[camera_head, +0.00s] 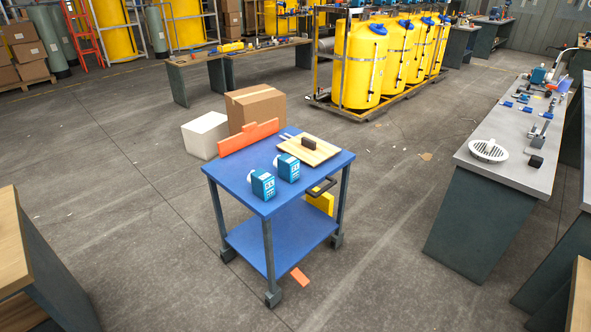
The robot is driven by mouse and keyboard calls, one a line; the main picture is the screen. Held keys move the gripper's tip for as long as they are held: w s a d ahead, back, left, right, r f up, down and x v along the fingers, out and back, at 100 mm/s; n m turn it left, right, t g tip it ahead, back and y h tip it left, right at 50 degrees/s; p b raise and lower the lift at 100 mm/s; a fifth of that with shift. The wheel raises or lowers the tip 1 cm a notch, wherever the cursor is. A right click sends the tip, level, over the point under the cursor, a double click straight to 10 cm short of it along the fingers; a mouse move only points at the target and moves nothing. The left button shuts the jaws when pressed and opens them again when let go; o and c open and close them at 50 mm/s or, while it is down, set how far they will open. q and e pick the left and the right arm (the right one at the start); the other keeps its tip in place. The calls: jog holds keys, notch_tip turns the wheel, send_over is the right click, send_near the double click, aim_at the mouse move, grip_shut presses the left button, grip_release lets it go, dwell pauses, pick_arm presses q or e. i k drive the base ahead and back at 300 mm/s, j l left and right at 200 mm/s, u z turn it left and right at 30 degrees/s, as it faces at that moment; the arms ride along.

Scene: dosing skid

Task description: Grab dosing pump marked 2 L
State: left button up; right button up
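Two small blue dosing pumps with pale front panels stand upright on the blue top of a trolley (232,182) in the middle of the view. One pump (263,184) is nearer the front left edge. The other pump (288,168) stands a little behind it to the right, apart from it. Their markings are too small to read, so I cannot tell which one is marked 2 L. Neither of my grippers shows in the view.
A wooden board with a dark handle (309,150) lies behind the pumps. An orange strip (249,138) stands along the trolley's back left edge. A cardboard box (256,108) and white box (205,135) are behind. A grey workbench (478,165) stands right. Floor in front is mostly clear.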

aim_at(287, 166)
jog(key=i+l+u, duration=0.15)
jog(key=i+l, duration=0.8)
jog(key=i+j, duration=0.05)
jog(key=i, duration=0.05)
